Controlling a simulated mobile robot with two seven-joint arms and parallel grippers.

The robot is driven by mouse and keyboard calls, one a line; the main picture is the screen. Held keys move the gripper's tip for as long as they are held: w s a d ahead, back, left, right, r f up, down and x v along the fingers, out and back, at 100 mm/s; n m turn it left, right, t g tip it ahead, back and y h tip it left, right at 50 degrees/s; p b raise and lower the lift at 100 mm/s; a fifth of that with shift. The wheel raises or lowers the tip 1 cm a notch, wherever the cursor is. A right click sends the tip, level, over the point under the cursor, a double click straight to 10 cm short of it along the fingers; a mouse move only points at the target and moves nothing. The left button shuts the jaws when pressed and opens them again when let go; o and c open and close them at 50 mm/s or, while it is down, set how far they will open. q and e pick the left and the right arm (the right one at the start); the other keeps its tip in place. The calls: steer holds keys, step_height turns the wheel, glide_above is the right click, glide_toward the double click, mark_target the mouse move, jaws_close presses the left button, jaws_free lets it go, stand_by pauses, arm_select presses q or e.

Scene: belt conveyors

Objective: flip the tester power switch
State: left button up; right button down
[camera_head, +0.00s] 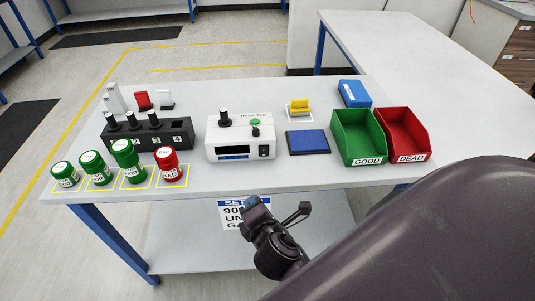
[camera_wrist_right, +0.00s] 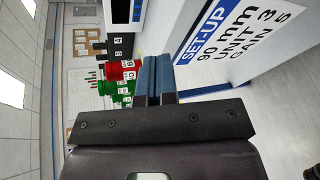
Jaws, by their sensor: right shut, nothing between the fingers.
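The white tester (camera_head: 226,133) stands on the table with a dark display on its front. A small dark switch (camera_head: 264,151) sits at the right end of that front. A black knob and a green button are on its top. In the right wrist view, part of the tester (camera_wrist_right: 122,12) shows at the top edge; its switch cannot be made out there. My right gripper (camera_head: 252,203) is in front of the table's front edge, below the tester and apart from it. Its blue fingers (camera_wrist_right: 153,75) are together and empty. My left gripper is not in view.
Green and red jars (camera_head: 126,160) stand at the left front, before a black numbered rack (camera_head: 146,138). A blue pad (camera_head: 308,142), a green bin (camera_head: 358,138) and a red bin (camera_head: 404,134) are to the right. A set-up sign (camera_head: 231,216) hangs below the table edge.

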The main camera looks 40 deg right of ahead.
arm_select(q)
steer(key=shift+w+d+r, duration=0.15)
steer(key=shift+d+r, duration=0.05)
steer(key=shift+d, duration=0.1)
arm_select(e)
steer(key=shift+s+d+r+n+h, duration=0.25)
steer(key=shift+d+r+n+h, duration=0.35)
steer(key=shift+n, duration=1.2)
steer(key=shift+s+d+r+n+h, duration=0.2)
steer(key=shift+d+r+n+h, duration=0.45)
steer(key=shift+n, duration=1.15)
steer(key=shift+s+d+r+n+h, duration=0.25)
steer(key=shift+d+n+h, duration=0.45)
steer(key=shift+n, duration=1.1)
steer(key=shift+a, duration=0.2)
glide_toward(264, 150)
steer(key=x, duration=0.6)
steer(key=shift+a+f, duration=0.1)
steer(key=shift+f, duration=0.15)
steer(key=shift+w+d, duration=0.4)
steer(key=shift+w, duration=0.15)
